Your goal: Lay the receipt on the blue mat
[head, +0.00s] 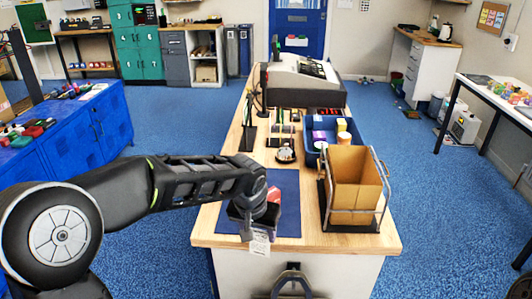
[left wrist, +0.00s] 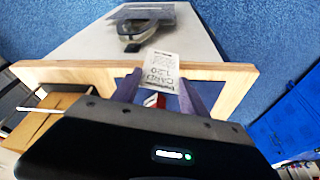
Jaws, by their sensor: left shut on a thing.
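The receipt (head: 260,247) is a small white printed slip. My left gripper (head: 256,226) is shut on it, and the slip hangs down near the counter's front edge. In the left wrist view the receipt (left wrist: 161,68) sticks out beyond the fingertips (left wrist: 157,92), with dark print on it. The blue mat (head: 288,212) lies flat on the wooden counter, under and to the right of the gripper, which hides part of it. Whether the receipt touches the mat or counter I cannot tell. My right gripper is not in view.
A red item (head: 274,195) shows just behind the gripper, partly hidden. A blue bin (head: 314,152) with small goods and a cash register (head: 303,83) stand farther back. The mat's right part is clear.

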